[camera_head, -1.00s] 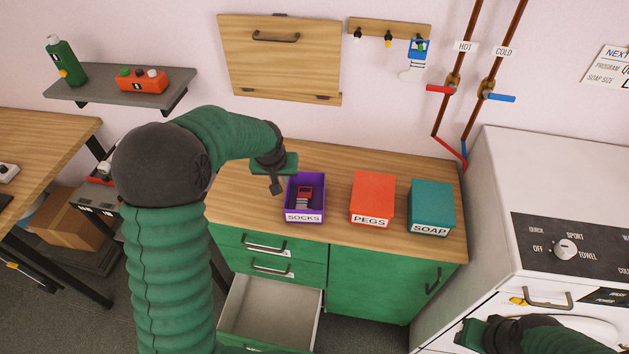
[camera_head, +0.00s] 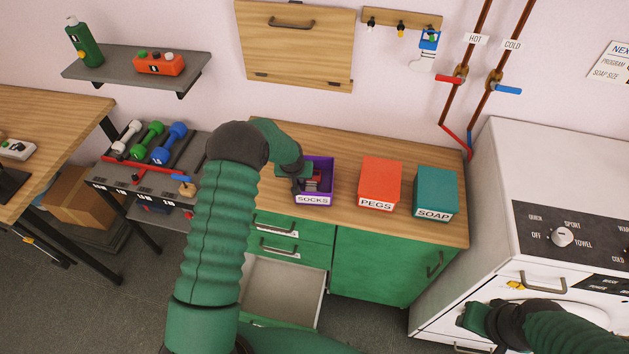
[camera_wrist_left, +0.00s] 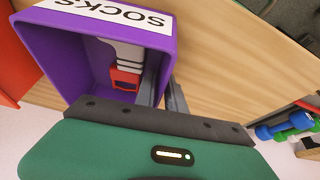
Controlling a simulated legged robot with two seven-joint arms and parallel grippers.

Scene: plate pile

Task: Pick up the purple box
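The purple box (camera_head: 314,199) is an open-topped bin labelled SOCKS, standing upright on the wooden counter. It holds a red and grey-white item (camera_head: 313,181). My left gripper (camera_head: 298,187) is at the box's left wall. In the left wrist view the purple box (camera_wrist_left: 80,60) lies just ahead, and the left gripper's grey fingers (camera_wrist_left: 163,92) are close together, one inside and one outside the wall, with the wall between them. My right gripper (camera_head: 474,318) is in front of the white machine; its fingers are not clear.
An orange PEGS box (camera_head: 379,183) and a teal SOAP box (camera_head: 435,192) stand to the right on the counter (camera_head: 345,150). A drawer (camera_head: 284,288) below is open. A dumbbell rack (camera_head: 140,182) is at the left and a white machine (camera_head: 550,160) at the right.

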